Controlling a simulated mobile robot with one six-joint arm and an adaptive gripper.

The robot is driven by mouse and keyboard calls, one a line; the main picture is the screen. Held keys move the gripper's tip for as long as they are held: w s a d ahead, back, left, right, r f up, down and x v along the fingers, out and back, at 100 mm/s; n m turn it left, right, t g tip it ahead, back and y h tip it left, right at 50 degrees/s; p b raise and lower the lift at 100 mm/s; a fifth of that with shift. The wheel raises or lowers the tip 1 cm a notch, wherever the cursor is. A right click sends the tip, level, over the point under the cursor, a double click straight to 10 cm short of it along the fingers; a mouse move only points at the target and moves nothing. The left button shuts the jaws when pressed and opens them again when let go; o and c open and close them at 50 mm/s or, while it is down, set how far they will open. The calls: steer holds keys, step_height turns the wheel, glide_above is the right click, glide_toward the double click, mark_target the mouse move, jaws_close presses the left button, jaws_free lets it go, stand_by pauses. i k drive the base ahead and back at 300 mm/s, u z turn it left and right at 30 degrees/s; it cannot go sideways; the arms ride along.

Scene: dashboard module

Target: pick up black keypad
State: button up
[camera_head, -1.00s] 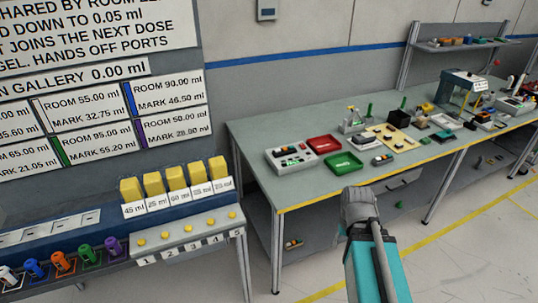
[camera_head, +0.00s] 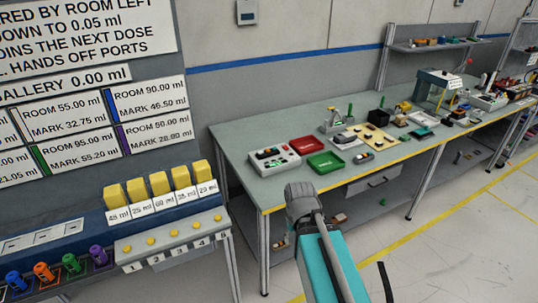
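I cannot surely pick out a black keypad at this size. A small dark item (camera_head: 362,158) lies on the bench near its front edge, right of the green tray; its details are too small to tell. A black block-like thing (camera_head: 378,116) stands farther back on the bench. My teal arm rises from the bottom of the picture, with a grey joint at its upper end in front of the bench's front edge. My gripper's fingers do not show, so I cannot see whether it holds anything.
The long grey bench (camera_head: 235,145) carries a grey button box (camera_head: 276,163), a red tray (camera_head: 306,144), a green tray (camera_head: 325,162) and a yellow board (camera_head: 377,141). A dosing stand (camera_head: 175,236) with yellow blocks is at left. Open floor (camera_head: 465,235) lies at right.

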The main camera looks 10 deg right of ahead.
mark_target(267, 155)
steer(key=u, duration=0.1)
steer(key=i, duration=1)
steer(key=z, duration=0.1)
